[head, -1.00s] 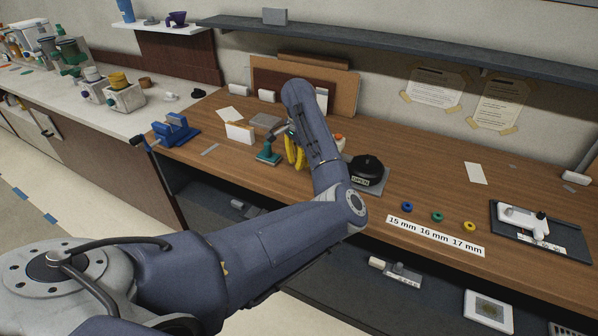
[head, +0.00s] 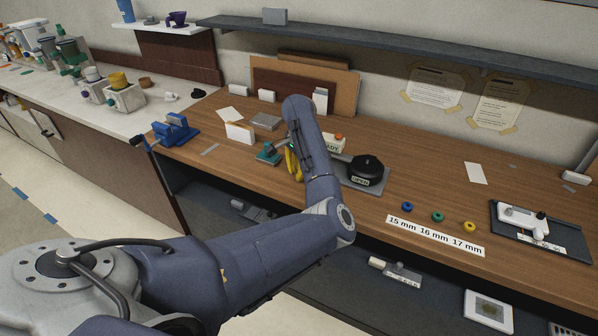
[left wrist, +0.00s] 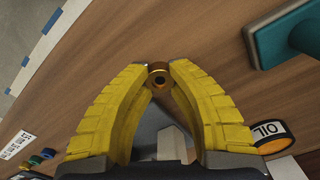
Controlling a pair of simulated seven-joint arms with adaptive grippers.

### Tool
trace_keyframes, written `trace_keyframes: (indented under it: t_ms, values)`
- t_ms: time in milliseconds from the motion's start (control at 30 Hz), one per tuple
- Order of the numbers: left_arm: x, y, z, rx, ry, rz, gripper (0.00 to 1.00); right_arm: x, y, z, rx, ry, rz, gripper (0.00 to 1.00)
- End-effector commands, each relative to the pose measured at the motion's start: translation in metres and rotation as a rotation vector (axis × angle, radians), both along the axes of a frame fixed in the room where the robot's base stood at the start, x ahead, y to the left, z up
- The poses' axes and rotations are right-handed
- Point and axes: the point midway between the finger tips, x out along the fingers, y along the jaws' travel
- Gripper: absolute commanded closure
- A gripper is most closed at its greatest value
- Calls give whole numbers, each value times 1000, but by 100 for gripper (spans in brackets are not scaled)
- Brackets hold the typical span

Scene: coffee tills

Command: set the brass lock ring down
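My left gripper (head: 292,166) is over the wooden counter, just right of a teal-handled tool (head: 268,152), its yellow fingers partly behind my forearm. In the left wrist view the two yellow fingers (left wrist: 159,74) converge on the small brass lock ring (left wrist: 159,68), which sits between their tips and seems touched on both sides. A dark hole shows in its middle. Whether the ring touches the counter I cannot tell. In the head view the ring is hidden. My right gripper is in neither view.
A teal block (left wrist: 284,38) and a round container marked OIL (left wrist: 272,137) are near the gripper. A black domed piece marked OPEN (head: 366,170) stands to the right. Blue, green and yellow rings (head: 437,216) lie behind the size labels (head: 436,236).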

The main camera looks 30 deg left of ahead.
Motion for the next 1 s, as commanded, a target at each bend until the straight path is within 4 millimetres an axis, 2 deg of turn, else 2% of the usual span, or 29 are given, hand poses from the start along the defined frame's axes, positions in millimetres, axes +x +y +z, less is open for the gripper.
trace_keyframes:
  t_ms: [33, 167, 533, 667, 1000]
  values:
    - [0, 0, 0, 0, 0, 0, 76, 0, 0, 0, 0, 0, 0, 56]
    - [0, 0, 0, 0, 0, 0, 61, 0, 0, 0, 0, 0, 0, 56]
    - [1, 0, 7, 0, -1, -1, 61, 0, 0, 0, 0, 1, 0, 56]
    - [1, -1, 24, 0, -3, 1, 61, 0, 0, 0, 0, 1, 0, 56]
    - [1, 0, 84, 0, -3, 1, 61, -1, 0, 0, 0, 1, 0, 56]
